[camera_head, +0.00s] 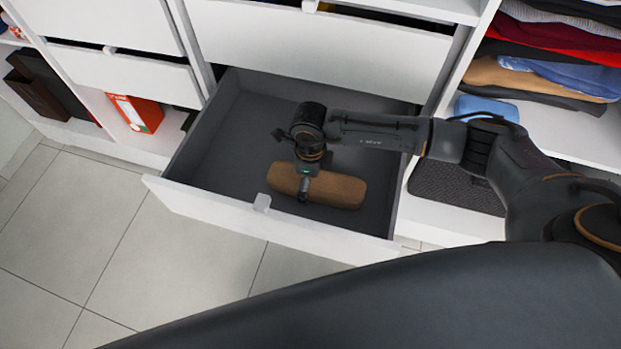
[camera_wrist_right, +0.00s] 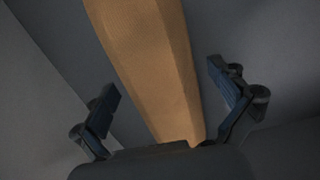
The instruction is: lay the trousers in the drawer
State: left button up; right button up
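The trousers are a folded brown bundle (camera_head: 340,190) inside the open drawer (camera_head: 215,205), near its front panel. They appear to lie on the drawer's dark floor. My right gripper (camera_head: 304,188) is directly above the trousers, pointing down and hiding part of their middle. In the right wrist view, the trousers (camera_wrist_right: 150,50) run between the two fingers of my right gripper (camera_wrist_right: 163,98). The fingers are spread, with a visible gap on each side of the cloth. My left gripper is not in view.
A shelf at right holds a stack of folded clothes (camera_head: 550,70) and a blue folded item (camera_head: 485,107). An orange box (camera_head: 136,113) stands on a left shelf. The tiled floor (camera_head: 170,250) in front is clear.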

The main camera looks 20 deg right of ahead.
jog(key=shift+r, duration=0.1)
notch_tip(320, 180, up, 12)
dwell(0.6)
jog(key=shift+r, duration=0.1)
